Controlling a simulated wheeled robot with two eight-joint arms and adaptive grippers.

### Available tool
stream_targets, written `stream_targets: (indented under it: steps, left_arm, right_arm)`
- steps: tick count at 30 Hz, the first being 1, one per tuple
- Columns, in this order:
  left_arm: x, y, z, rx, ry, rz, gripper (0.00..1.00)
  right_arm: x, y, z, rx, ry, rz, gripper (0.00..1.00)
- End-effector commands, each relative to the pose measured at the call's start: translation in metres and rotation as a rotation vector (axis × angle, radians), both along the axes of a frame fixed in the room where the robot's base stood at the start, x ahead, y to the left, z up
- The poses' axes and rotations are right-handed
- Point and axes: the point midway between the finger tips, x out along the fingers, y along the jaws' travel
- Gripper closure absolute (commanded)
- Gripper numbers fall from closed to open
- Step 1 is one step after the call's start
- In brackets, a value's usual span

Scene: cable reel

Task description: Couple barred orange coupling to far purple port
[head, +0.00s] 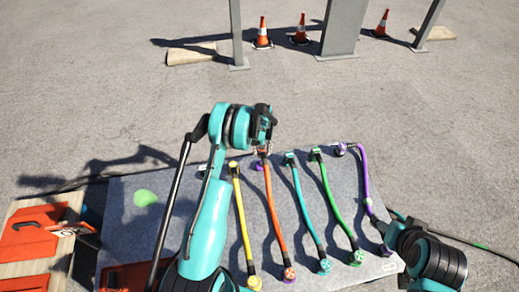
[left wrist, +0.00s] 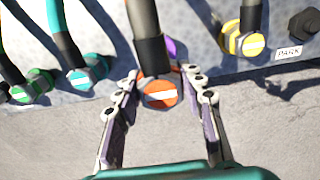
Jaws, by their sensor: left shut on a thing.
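The orange cable (head: 271,205) runs across the grey panel from its near end to its far end. Its barred coupling, an orange disc with a white bar (left wrist: 161,94), sits between the fingers of my left gripper (left wrist: 160,82), which is shut on it. In the head view the left gripper (head: 263,147) is over the panel's far edge. A purple port (left wrist: 172,48) shows partly behind the cable's black sleeve, close to the coupling. I cannot tell whether they touch. My right arm shows at the lower right; its gripper is not visible.
Yellow (head: 242,225), teal (head: 306,215), green (head: 336,200) and purple (head: 365,185) cables lie beside it on the panel (head: 130,225). In the left wrist view, yellow (left wrist: 245,42) and teal (left wrist: 85,77) couplings flank the gripper. A PARK label (left wrist: 288,52) is at right.

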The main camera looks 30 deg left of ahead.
Motion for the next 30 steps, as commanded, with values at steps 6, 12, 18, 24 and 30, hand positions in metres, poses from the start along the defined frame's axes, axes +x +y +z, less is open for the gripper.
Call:
stream_targets:
  steps: [6, 12, 18, 24, 30]
  left_arm:
    - [0.0, 0.0, -0.03, 0.0, 0.0, 0.0, 0.95]
    - [0.0, 0.0, -0.053, 0.0, 0.0, 0.0, 0.95]
    - [0.0, 0.0, -0.067, 0.0, 0.0, -0.001, 0.95]
    - [0.0, 0.0, -0.074, 0.0, 0.0, -0.001, 0.95]
    - [-0.001, 0.0, -0.074, 0.0, 0.0, -0.001, 0.95]
  right_arm:
    - [0.0, 0.0, -0.014, 0.0, 0.0, 0.0, 0.37]
    - [0.0, 0.0, -0.023, 0.0, 0.0, 0.0, 0.37]
    - [0.0, 0.0, -0.02, 0.0, 0.0, 0.0, 0.37]
    - [0.0, 0.0, -0.02, 0.0, 0.0, 0.0, 0.37]
    - [0.0, 0.0, -0.02, 0.0, 0.0, 0.0, 0.37]
